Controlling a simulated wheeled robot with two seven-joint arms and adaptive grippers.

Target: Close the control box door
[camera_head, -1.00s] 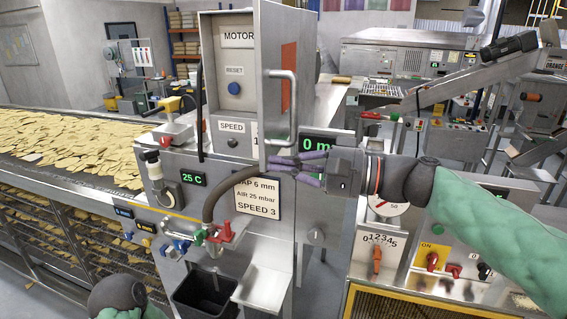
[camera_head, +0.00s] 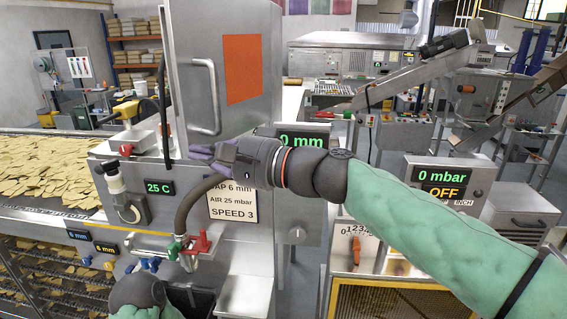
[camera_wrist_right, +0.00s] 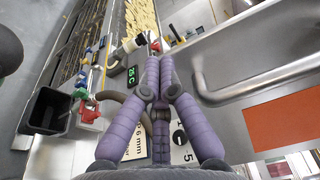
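The control box door (camera_head: 264,112) is a grey metal panel with an orange patch (camera_head: 243,68) and a bar handle (camera_head: 209,97). In the head view it faces me across the front of the box, hiding the inside; I cannot tell whether it is fully shut. My right gripper (camera_head: 198,155) is just below the door's lower left part, empty, its purple fingertips drawn together. In the right wrist view the fingers (camera_wrist_right: 154,68) converge, with the handle (camera_wrist_right: 238,93) to their right.
Below the door, the panel holds a 25 C display (camera_head: 159,187), a settings sign (camera_head: 233,204) and a hose (camera_head: 187,208). A chip conveyor (camera_head: 50,168) runs along the left. A black bin (camera_wrist_right: 46,110) shows in the wrist view.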

